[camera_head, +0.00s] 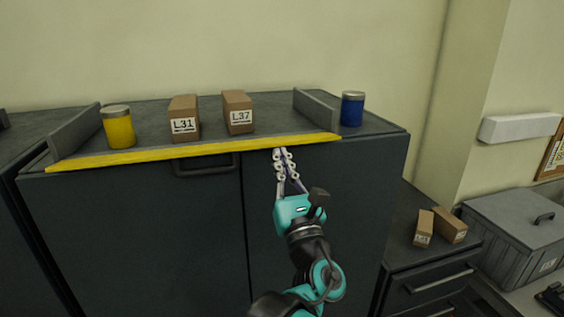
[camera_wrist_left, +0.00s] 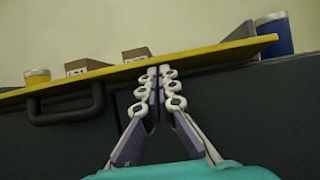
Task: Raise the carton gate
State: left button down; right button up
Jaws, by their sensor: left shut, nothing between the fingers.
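The yellow gate bar (camera_head: 200,151) runs along the front edge of the dark cabinet top, lying low and slightly slanted in the picture. Behind it stand two brown cartons, L31 (camera_head: 184,118) and L37 (camera_head: 238,112). My left gripper (camera_head: 280,153) is shut and empty, its fingertips at the bar's lower edge, right of the middle. In the left wrist view the yellow bar (camera_wrist_left: 210,53) passes just above the fingertips (camera_wrist_left: 158,72); I cannot tell whether they touch. My right gripper is not in view.
A yellow can (camera_head: 118,127) and a blue can (camera_head: 352,109) stand on the cabinet near grey side walls (camera_head: 316,109). A black handle (camera_head: 205,168) hangs below the bar. Two more cartons (camera_head: 424,228) lie on a lower cabinet beside a grey lidded bin (camera_head: 515,225).

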aim_at(280, 143)
pick_arm(q)
jog(key=r+p, duration=0.1)
jog(key=w+r, duration=0.1)
jog(key=r, duration=0.1)
jog(key=shift+a+p, duration=0.15)
jog(key=shift+p, duration=0.25)
jog(key=shift+x, duration=0.85)
jog(key=shift+w+a+r, duration=0.2)
jog(key=shift+w+r, duration=0.05)
jog(key=shift+w, duration=0.4)
jog(key=shift+f, duration=0.1)
jog(key=r+v, duration=0.1)
jog(key=v, duration=0.7)
jog(key=shift+s+b, duration=0.45)
jog(key=shift+s, duration=0.05)
jog(key=shift+d+f, duration=0.1)
